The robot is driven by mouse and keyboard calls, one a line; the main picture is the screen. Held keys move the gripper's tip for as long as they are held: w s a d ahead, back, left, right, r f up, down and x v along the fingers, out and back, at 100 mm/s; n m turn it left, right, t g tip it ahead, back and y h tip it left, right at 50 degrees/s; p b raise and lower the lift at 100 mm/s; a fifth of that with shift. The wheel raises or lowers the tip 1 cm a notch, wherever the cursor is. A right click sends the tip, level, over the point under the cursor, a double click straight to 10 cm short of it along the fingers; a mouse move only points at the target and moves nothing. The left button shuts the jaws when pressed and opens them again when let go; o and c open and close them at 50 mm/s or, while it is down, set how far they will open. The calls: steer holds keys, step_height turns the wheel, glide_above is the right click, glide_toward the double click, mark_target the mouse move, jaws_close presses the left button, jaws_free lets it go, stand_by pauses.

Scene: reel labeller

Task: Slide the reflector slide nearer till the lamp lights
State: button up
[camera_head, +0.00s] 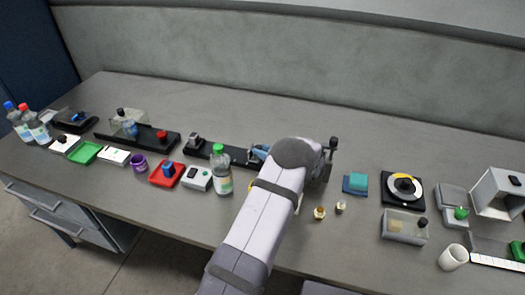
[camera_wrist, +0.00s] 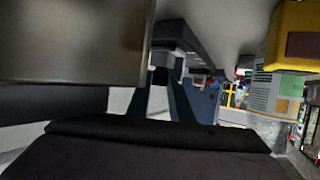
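A long black rail (camera_head: 228,152) with a grey block (camera_head: 193,140) at its left end lies mid-table; I cannot be sure it is the reflector slide. Its right part runs behind my arm. A blue-grey piece (camera_head: 259,152) shows beside my arm there, too small to identify. A second black rail (camera_head: 112,135) to the left carries a red knob (camera_head: 162,135) and a clear box. I cannot tell which part is the lamp or whether it is lit.
A green-capped bottle (camera_head: 222,175) stands close left of my arm. Two small brass pieces, one of them here (camera_head: 320,213), lie to its right. A teal block (camera_head: 357,182) and a round dial (camera_head: 403,187) stand farther right. The table's back strip is clear.

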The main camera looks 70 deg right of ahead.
mark_target(250, 150)
jaws_close()
steer(key=w, duration=0.5)
steer(key=shift+w, duration=0.1)
steer(key=shift+o, duration=2.4)
jaws_free()
steer(key=shift+s, duration=0.2)
steer(key=b+v, duration=0.2)
steer(key=v, duration=0.5)
steer(key=shift+a+r, duration=0.1)
